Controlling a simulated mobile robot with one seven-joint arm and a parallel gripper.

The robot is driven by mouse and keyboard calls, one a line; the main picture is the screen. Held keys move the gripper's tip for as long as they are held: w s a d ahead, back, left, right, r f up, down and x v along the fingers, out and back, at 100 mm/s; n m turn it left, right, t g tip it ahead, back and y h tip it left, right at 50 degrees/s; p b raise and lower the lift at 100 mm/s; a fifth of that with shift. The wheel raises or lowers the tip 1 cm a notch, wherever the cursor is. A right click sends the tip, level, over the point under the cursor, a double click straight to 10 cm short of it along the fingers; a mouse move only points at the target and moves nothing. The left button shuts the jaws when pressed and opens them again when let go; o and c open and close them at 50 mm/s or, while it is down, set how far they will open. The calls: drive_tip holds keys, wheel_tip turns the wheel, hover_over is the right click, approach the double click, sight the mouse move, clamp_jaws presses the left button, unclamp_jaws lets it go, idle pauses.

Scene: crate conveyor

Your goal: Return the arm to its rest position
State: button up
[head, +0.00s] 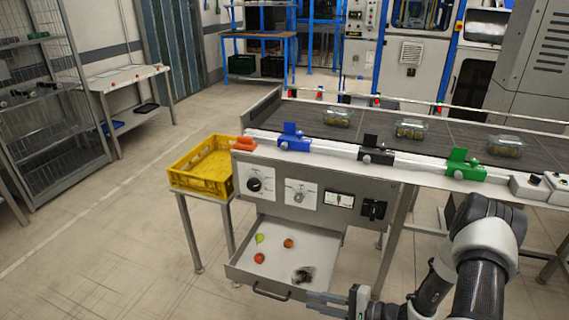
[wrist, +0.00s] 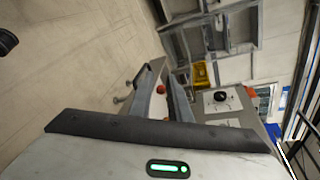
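My arm (head: 470,262) reaches in from the lower right of the head view. My gripper (head: 318,303) is low, near the front right corner of the pulled-out drawer (head: 262,272). Its two fingers stand apart with nothing held between them. In the wrist view the gripper (wrist: 160,78) also shows a gap between its fingers. A small red item (wrist: 161,89) appears beyond that gap, apart from the fingers.
The open drawer holds a green pear-like item (head: 259,239), an orange item (head: 288,243), a red item (head: 259,258) and a dark item (head: 303,275). A yellow crate (head: 203,168) stands left. Clear packs (head: 410,128) sit on the conveyor (head: 375,128).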

drive_tip(key=s+a+r+n+g+h, duration=0.1)
drive_tip(key=s+r+n+g+h, duration=0.2)
drive_tip(key=r, duration=0.8)
drive_tip(key=s+a+r+n+g+h, duration=0.15)
drive_tip(key=r+n+g, duration=0.3)
drive_tip(key=r, duration=0.65)
drive_tip(key=s+d+r+n+t+h, duration=0.2)
drive_tip(key=s+d+r+t+h, duration=0.15)
drive_tip(key=s+r, duration=0.45)
drive_tip(key=s+d+r+n+t+h, duration=0.25)
drive_tip(key=s+r+h, duration=0.3)
drive_tip(key=r, duration=0.55)
wheel_tip(320, 180, up, 19)
drive_tip(key=m+p, duration=0.1)
drive_tip(key=p, duration=1.8)
drive_tip(key=shift+d+r, duration=0.15)
drive_tip(key=shift+d, duration=0.15)
drive_tip(key=shift+s+t, duration=0.1)
drive_tip(key=shift+t, duration=0.15)
